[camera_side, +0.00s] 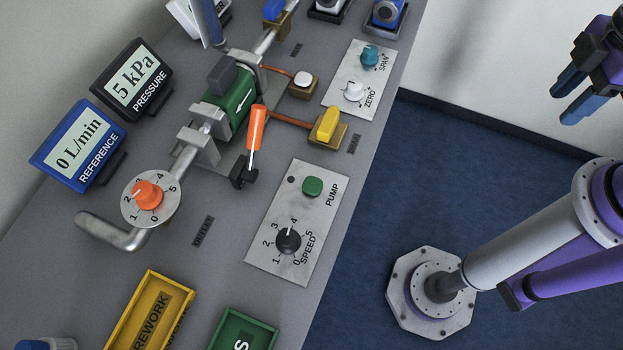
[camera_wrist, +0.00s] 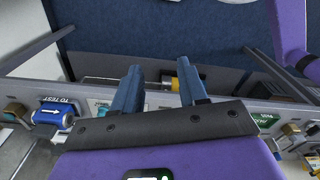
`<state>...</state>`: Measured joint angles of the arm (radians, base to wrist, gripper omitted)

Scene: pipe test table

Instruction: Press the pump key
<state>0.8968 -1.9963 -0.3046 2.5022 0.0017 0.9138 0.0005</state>
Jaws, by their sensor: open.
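The pump key is a green button (camera_side: 313,187) on a light grey plate (camera_side: 277,254) marked PUMP and SPEED, in the side view. A small dark round spot (camera_side: 291,180) sits beside the key. Below it is a black speed knob (camera_side: 288,241) with a scale from 0 to 5. My gripper (camera_side: 568,100) is at the upper right of the side view, over the floor and well apart from the table. Its two blue fingers are apart, with nothing between them. They also show in the wrist view (camera_wrist: 158,88). I cannot make out the pump key in the wrist view.
The pressure display (camera_side: 132,80) reads 5 kPa and the reference display (camera_side: 78,145) reads 0 L/min. An orange-handled tool (camera_side: 257,128) stands up near the pump plate. A yellow REWORK tray (camera_side: 150,312) and a green tray (camera_side: 243,330) lie at the front.

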